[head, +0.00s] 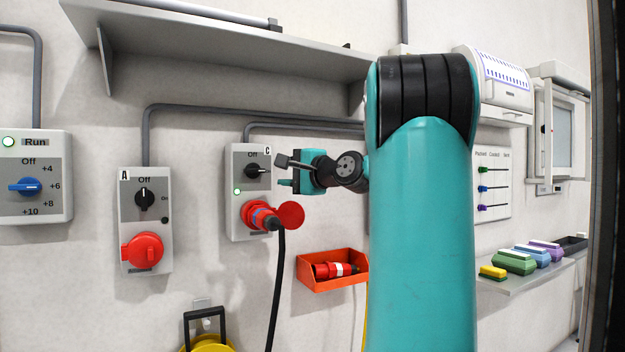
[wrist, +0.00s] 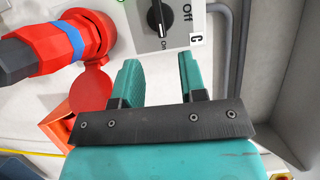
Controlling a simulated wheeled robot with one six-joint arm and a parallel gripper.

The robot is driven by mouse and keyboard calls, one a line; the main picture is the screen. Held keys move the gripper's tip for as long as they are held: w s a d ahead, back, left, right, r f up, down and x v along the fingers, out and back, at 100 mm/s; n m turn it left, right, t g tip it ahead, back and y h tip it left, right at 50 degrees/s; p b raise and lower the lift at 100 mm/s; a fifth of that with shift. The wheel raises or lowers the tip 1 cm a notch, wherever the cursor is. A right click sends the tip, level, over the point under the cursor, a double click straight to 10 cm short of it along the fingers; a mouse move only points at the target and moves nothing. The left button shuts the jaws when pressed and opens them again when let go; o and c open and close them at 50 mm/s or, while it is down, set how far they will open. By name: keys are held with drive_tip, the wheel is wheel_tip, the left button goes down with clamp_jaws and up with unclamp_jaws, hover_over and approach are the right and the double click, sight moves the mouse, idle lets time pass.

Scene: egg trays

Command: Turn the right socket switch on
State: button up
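The right socket box (head: 239,158), marked C, has a black rotary switch (head: 254,171). The switch points right in the head view, and its white mark points at "On" in the wrist view (wrist: 158,18). A green lamp (head: 237,191) on the box is lit. A red and blue plug (head: 264,218) sits in its red socket. My gripper (head: 284,171) is just right of the switch. In the wrist view my gripper (wrist: 158,76) has two teal fingers apart with nothing between them, and the switch lies beyond the tips, apart from them.
Socket box A (head: 130,205) on the left has its switch at Off and its lamp dark. A grey shelf (head: 215,55) hangs above. An orange bin (head: 312,283) holding a red connector is below right. A black cable (head: 276,300) hangs from the plug.

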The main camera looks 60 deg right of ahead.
drive_tip(key=s+a+b, duration=0.1)
drive_tip(key=s, duration=0.7)
drive_tip(key=shift+a, duration=0.2)
drive_tip(key=w+a+f+n+g+y+p, duration=0.1)
drive_tip(key=w+a+f+n+g+y, duration=0.3)
drive_tip(key=a, duration=0.6)
drive_tip(key=w+a+f+n+g+y+p, duration=0.2)
drive_tip(key=a+f+n, duration=0.25)
drive_tip(key=a, duration=0.45)
drive_tip(key=w+a+f+n+g+y+p, duration=0.1)
drive_tip(key=w+a+f+n+g+y, duration=0.3)
drive_tip(key=a, duration=0.6)
drive_tip(key=s+a+f+n+g+h+p, duration=0.1)
drive_tip(key=s+a+f+n+g, duration=0.3)
drive_tip(key=s+a+n, duration=0.3)
drive_tip(key=s+a+f+n+g+h+p, duration=0.2)
drive_tip(key=s+a+n, duration=0.5)
drive_tip(key=s, duration=0.5)
wheel_tip(320, 180, down, 3)
drive_tip(key=shift+s+a+r+g, duration=0.2)
drive_tip(key=shift+s+a+g, duration=0.25)
drive_tip(key=shift+g, duration=0.45)
drive_tip(key=shift+w+n, duration=0.1)
drive_tip(key=shift+n, duration=0.15)
